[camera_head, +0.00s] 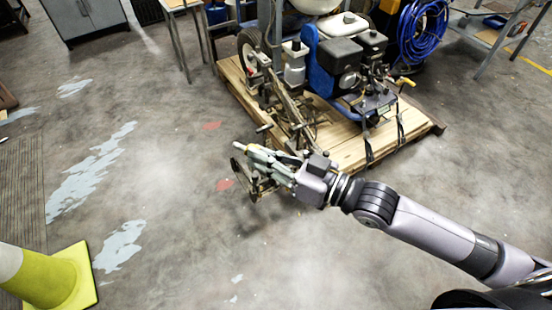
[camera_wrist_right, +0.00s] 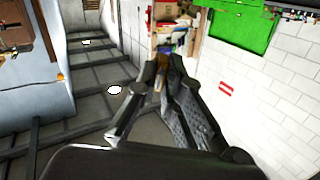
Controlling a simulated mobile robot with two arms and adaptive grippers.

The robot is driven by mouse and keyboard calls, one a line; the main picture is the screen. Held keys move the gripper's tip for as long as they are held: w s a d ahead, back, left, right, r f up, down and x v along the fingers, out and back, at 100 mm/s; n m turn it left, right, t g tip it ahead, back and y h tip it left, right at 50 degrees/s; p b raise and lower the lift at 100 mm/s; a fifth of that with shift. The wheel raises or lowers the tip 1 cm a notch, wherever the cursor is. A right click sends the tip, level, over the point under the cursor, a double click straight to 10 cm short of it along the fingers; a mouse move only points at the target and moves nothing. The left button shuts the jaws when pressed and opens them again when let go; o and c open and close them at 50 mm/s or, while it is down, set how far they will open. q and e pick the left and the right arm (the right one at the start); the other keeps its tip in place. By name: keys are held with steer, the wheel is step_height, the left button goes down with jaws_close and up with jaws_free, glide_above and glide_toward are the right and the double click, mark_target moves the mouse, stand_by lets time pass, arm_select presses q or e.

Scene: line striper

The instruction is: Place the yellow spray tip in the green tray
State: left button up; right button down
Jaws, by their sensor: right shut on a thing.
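My right gripper (camera_head: 250,152) reaches in from the right and is held in front of the line striper. It is shut on the yellow spray tip (camera_head: 238,146), a very small yellowish piece at the ends of the fingers. In the right wrist view the fingers (camera_wrist_right: 162,82) come together around a small tan-yellow piece, mostly hidden by them. I cannot make out the green tray in either view. My left gripper is not in view.
The line striper (camera_head: 340,55) stands on a wooden pallet (camera_head: 350,150) just behind my right gripper. A grey cabinet (camera_head: 85,15) is at the back left. The concrete floor between is clear. A green panel (camera_wrist_right: 228,22) shows on a white wall.

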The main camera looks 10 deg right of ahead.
mark_target(245, 152)
steer(key=shift+w+a+r+n+g+y, duration=0.15)
steer(key=shift+w+a+n+g+y, duration=0.15)
steer(key=shift+a+n+g, duration=0.2)
steer(key=shift+w+a+r+n+g+y, duration=0.25)
steer(key=shift+a+n+g+y, duration=0.1)
steer(key=shift+a+g, duration=0.25)
steer(key=shift+w+a+r+n+g+y, duration=0.1)
steer(key=shift+w+a+n+g+y, duration=0.2)
steer(key=shift+a+n+g, duration=0.2)
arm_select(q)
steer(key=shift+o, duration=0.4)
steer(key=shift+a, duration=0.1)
